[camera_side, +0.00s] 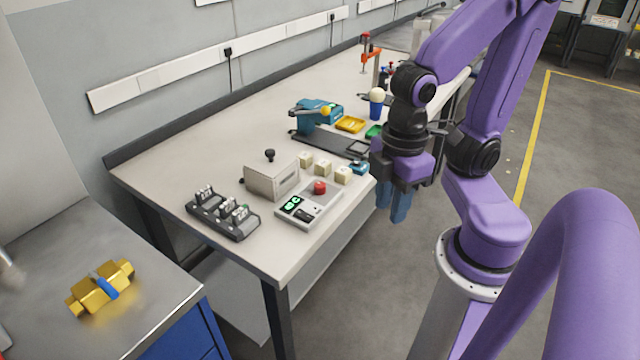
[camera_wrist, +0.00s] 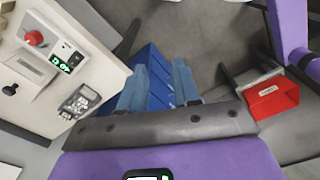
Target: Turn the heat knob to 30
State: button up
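A red knob (camera_side: 320,187) sits on a low pale control box (camera_side: 307,212) near the table's front edge. The box has a dark panel with green lit digits (camera_side: 293,203), too small to read surely. In the wrist view the red knob (camera_wrist: 34,38) and the green digits (camera_wrist: 62,66) show at the upper left. I cannot read a label naming it the heat knob. My gripper (camera_side: 397,208) hangs to the right of the box, past the table edge and over the floor. Its blue fingers are apart and empty in the wrist view (camera_wrist: 158,82).
A grey box with a black knob (camera_side: 270,172) stands behind the control box. Several cream blocks (camera_side: 323,168) lie to its right. A dark switch rack (camera_side: 222,215) is at left. A red bin (camera_wrist: 271,97) shows right in the wrist view.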

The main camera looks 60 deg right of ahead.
jog(key=o, duration=0.4)
jog(key=w+m, duration=0.2)
jog(key=w, duration=0.1)
jog(key=w+r+m, duration=0.1)
jog(key=w+m, duration=0.1)
jog(key=w, duration=0.1)
jog(key=w+m+g, duration=0.1)
jog(key=w+m, duration=0.1)
jog(key=w, duration=0.2)
jog(key=shift+a+r, duration=0.15)
jog(key=shift+a, duration=0.2)
jog(key=shift+c, duration=0.2)
jog(key=m+g+y, duration=0.2)
jog(key=m, duration=1.1)
send_over(320, 184)
jog(key=w+a, duration=0.2)
jog(key=a, duration=0.2)
notch_tip(320, 184, down, 2)
jog(key=w+d+f+m+y, duration=0.1)
jog(key=d+m, duration=0.1)
jog(key=d, duration=0.3)
jog(key=w+d+f+m, duration=0.1)
jog(key=d+f+m, duration=0.1)
jog(key=d, duration=0.3)
jog(key=x, duration=1.7)
jog(key=shift+w+a+r, duration=0.1)
jog(key=shift+w+a, duration=0.05)
jog(key=shift+a, duration=0.2)
jog(key=c, duration=1)
